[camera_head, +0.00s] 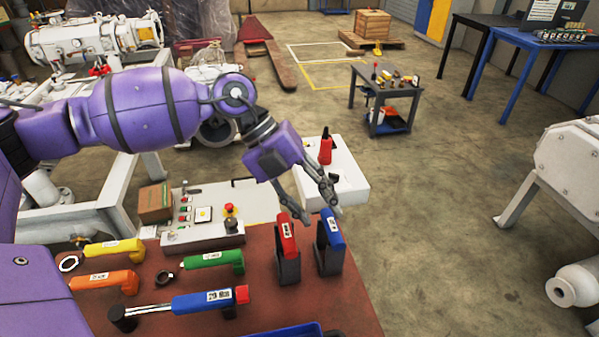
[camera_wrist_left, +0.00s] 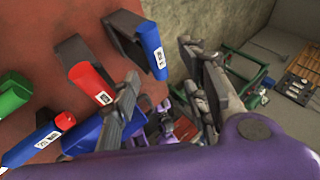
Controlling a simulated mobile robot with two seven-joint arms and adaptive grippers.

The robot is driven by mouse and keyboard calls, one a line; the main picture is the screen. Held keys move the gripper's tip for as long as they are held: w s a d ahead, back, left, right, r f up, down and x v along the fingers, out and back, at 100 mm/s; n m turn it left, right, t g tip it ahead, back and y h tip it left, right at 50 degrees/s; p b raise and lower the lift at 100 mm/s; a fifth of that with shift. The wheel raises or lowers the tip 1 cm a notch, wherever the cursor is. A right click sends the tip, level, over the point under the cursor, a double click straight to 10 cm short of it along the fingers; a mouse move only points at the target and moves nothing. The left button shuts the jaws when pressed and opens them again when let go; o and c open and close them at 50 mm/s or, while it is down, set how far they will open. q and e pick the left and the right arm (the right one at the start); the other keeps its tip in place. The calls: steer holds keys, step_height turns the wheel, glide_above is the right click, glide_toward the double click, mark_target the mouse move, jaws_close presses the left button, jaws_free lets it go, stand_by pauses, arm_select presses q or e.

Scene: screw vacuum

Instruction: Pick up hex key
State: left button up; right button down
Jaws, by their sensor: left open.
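No tool is clearly identifiable as the hex key; labels are too small to read. A red-handled tool (camera_head: 287,237) and a blue-handled tool (camera_head: 331,230) stand side by side in dark supports near the red-brown tabletop's right edge. My left gripper (camera_head: 322,213) is open and empty, pointing down just above and behind them. I cannot tell whether a finger touches either handle. My right gripper is not in view.
On the tabletop (camera_head: 262,275) lie yellow (camera_head: 114,247), green (camera_head: 208,259) and orange (camera_head: 103,281) tools and a long blue one (camera_head: 205,301). A blue tray (camera_head: 285,333) is at the front. A control box (camera_head: 200,238) stands behind.

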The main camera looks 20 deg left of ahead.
mark_target(329, 223)
arm_select(q)
steer(key=shift+w+a+f, duration=0.1)
steer(key=shift+w+a, duration=0.1)
steer(key=shift+w, duration=0.1)
steer(key=x, duration=0.7)
steer(key=shift+w+f+p, duration=0.1)
steer(key=shift+f+p, duration=0.1)
steer(key=shift+p, duration=0.15)
jaws_close()
